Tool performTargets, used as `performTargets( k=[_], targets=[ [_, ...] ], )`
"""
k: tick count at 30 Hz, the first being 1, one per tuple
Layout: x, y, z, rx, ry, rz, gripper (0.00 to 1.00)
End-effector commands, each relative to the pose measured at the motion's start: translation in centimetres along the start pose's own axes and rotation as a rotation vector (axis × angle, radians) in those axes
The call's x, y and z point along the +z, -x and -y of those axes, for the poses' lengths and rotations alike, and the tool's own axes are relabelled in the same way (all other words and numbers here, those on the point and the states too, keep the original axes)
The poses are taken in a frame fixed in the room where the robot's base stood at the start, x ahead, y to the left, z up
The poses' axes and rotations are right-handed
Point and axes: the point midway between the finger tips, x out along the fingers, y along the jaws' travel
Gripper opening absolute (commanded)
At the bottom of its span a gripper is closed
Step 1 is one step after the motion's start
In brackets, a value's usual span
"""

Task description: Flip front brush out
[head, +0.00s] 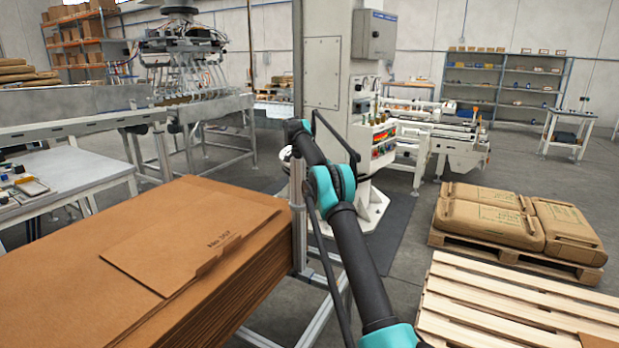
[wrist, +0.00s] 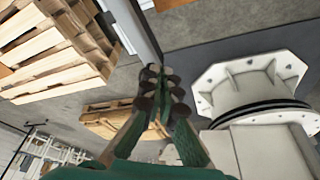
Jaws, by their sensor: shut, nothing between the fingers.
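In the wrist view my gripper (wrist: 160,78) has its dark-padded fingertips close together, with nothing seen between them. A grey metal post (wrist: 137,28) rises just beyond the fingertips in that view; I cannot tell if they touch it. In the head view my arm reaches up from the bottom, and its fingers cannot be made out. I cannot pick out the front brush in either view. The palletizer column (head: 322,75) stands beyond the arm, and its white bolted base (wrist: 252,88) fills the right of the wrist view.
A tall stack of cardboard sheets (head: 110,240) is close at left, with a metal upright (head: 298,225) at its corner. Sacks (head: 490,212) lie on a pallet at right, with an empty pallet (head: 500,305) nearer. A dark mat (head: 395,235) lies on open floor between.

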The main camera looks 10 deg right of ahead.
Motion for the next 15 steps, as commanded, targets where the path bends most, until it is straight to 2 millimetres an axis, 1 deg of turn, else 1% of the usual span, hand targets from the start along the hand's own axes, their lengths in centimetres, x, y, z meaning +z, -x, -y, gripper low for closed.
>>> performTargets(
  k=[2, 7, 15],
  targets=[
    [0.0, 0.5, 0.0, -0.001, 0.0, -0.001, 0.0],
    [0.0, 2.7, 0.0, 0.0, 0.0, -0.001, 0.0],
    [0.1, 5.2, -0.1, 0.0, 0.0, -0.001, 0.0]
  ],
)
